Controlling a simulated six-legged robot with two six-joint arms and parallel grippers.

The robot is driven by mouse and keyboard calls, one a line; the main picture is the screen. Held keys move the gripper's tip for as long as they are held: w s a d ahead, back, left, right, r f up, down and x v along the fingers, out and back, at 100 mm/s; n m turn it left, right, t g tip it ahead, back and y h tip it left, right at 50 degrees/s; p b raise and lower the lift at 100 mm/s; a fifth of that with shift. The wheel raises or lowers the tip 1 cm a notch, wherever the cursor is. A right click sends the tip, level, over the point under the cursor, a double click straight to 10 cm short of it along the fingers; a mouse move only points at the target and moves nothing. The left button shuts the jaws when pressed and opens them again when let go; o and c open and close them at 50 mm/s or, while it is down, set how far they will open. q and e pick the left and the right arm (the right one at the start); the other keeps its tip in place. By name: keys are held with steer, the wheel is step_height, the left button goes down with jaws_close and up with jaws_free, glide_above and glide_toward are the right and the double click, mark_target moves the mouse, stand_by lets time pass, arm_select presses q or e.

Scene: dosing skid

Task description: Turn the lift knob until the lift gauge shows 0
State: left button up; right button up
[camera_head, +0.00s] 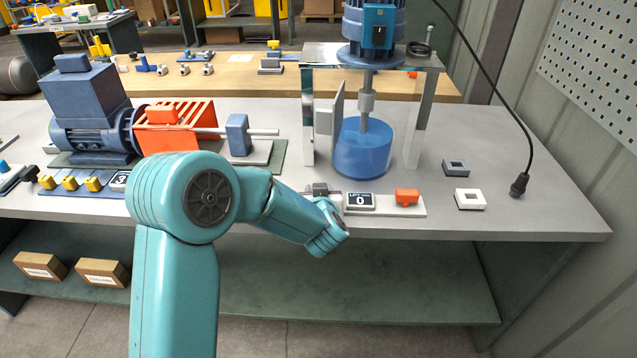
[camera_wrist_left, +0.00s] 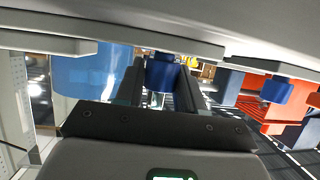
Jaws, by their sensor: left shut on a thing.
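The lift gauge (camera_head: 360,201) is a small dark display on a pale panel strip (camera_head: 384,209) near the bench's front edge. It reads 0 in the head view. My left gripper (camera_head: 321,188) is at the left end of this strip, beside the gauge, with my teal arm in front of it. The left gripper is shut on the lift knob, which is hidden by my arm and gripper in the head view. My right gripper is not in view.
An orange control (camera_head: 406,198) sits on the strip's right end. Behind stands a blue tank (camera_head: 362,150) under a mixer motor (camera_head: 375,28). A white square block (camera_head: 469,200) and a hanging black cable (camera_head: 520,185) are to the right. An orange guard (camera_head: 175,125) is left.

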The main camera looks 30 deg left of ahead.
arm_select(q)
steer(key=shift+r+n+g+y+p, duration=0.1)
steer(key=shift+n+g+y+p, duration=0.35)
steer(key=shift+n+y, duration=0.15)
steer(key=o, duration=0.9)
steer(key=shift+o, duration=0.2)
steer(key=v, duration=1.6)
steer(key=shift+d+p, duration=0.15)
steer(key=shift+p, duration=0.15)
